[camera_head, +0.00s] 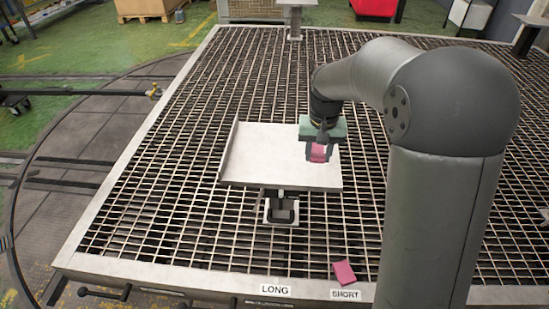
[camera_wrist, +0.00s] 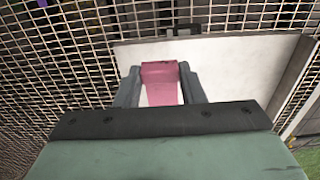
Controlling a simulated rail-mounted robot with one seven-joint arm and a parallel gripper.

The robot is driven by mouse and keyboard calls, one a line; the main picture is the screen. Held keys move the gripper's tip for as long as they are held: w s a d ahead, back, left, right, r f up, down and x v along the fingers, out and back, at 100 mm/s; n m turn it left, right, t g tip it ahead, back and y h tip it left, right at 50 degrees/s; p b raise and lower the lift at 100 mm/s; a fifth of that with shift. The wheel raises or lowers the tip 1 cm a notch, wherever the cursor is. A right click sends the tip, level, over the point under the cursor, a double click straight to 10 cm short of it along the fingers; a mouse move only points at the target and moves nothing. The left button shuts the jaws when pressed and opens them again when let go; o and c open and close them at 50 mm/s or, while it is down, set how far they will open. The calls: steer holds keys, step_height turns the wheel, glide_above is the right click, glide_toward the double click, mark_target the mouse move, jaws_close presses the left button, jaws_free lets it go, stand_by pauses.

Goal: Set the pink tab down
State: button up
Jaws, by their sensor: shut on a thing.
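The pink tab (camera_head: 318,152) is between the fingers of my gripper (camera_head: 319,157), over the right part of a pale tray (camera_head: 255,160). In the wrist view the pink tab (camera_wrist: 160,82) sits between the two grey fingers of my gripper (camera_wrist: 160,88), with the tray's pale surface (camera_wrist: 225,60) beyond it. My gripper is shut on the tab. I cannot tell whether the tab touches the tray. A second pink tab (camera_head: 344,273) lies near the front edge, above the label SHORT (camera_head: 345,295).
The tray stands on a small post (camera_head: 281,210) over a wide metal grating (camera_head: 180,200), with a raised wall on its left side. A label LONG (camera_head: 275,290) is on the front edge. Posts with flat tops stand at the back.

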steer(key=w+a+f, duration=0.3)
steer(key=w+a, duration=0.1)
steer(key=a, duration=0.2)
glide_above(282, 172)
step_height(282, 172, down, 6)
steer(key=shift+s+d+r, duration=0.1)
steer(key=shift+s+r, duration=0.05)
steer(key=shift+r, duration=0.05)
steer(key=shift+f, duration=1.7)
steer(key=shift+f, duration=0.15)
steer(key=o, duration=1)
step_height(282, 172, up, 12)
steer(key=shift+s+r+p, duration=0.1)
steer(key=shift+r+p, duration=0.1)
steer(key=shift+p, duration=0.15)
